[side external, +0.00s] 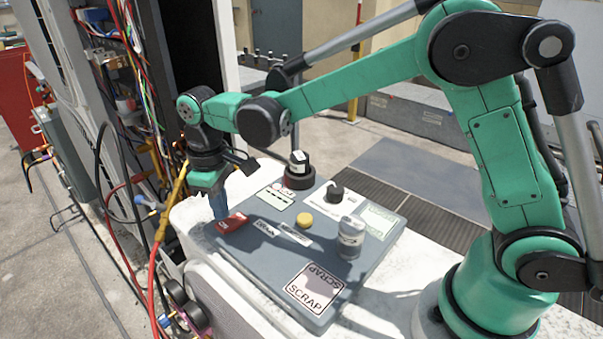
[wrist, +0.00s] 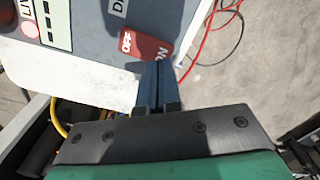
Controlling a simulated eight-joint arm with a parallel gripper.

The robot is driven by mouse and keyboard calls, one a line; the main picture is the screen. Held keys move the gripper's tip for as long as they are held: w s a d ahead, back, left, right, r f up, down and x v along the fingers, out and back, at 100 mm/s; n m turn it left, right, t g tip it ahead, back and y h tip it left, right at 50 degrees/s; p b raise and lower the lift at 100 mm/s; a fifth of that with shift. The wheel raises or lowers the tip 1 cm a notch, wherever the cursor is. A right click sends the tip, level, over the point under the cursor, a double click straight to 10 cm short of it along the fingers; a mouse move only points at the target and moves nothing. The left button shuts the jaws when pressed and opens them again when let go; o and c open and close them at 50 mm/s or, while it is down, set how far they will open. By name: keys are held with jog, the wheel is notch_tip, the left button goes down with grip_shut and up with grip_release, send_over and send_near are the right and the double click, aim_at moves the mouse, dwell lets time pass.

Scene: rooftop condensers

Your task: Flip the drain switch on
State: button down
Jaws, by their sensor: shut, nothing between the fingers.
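The drain switch (side external: 231,223) is a red rocker at the left edge of a grey panel, beside a label reading DRAIN (side external: 265,228). In the wrist view the red rocker (wrist: 143,43) shows OFF at its left end and part of ON at its right end. My gripper (side external: 220,214) points down at the rocker with its blue fingers shut and empty. In the wrist view the fingertips (wrist: 150,68) are at the rocker's near edge, close to the ON end and partly covering it. I cannot tell whether they touch it, nor which end is pressed down.
Loose cables (side external: 155,215) hang left of the panel.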

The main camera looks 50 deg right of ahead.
aim_at(225, 225)
jog(key=shift+f, duration=1.25)
dwell(0.6)
jog(key=shift+r, duration=3.55)
jog(key=s+d+r+m+t, duration=0.1)
jog(key=s+d+m+t, duration=0.5)
jog(key=s+d, duration=0.4)
jog(key=shift+s+d+r+t, duration=0.3)
jog(key=shift+s+t, duration=0.3)
jog(key=shift+s, duration=0.3)
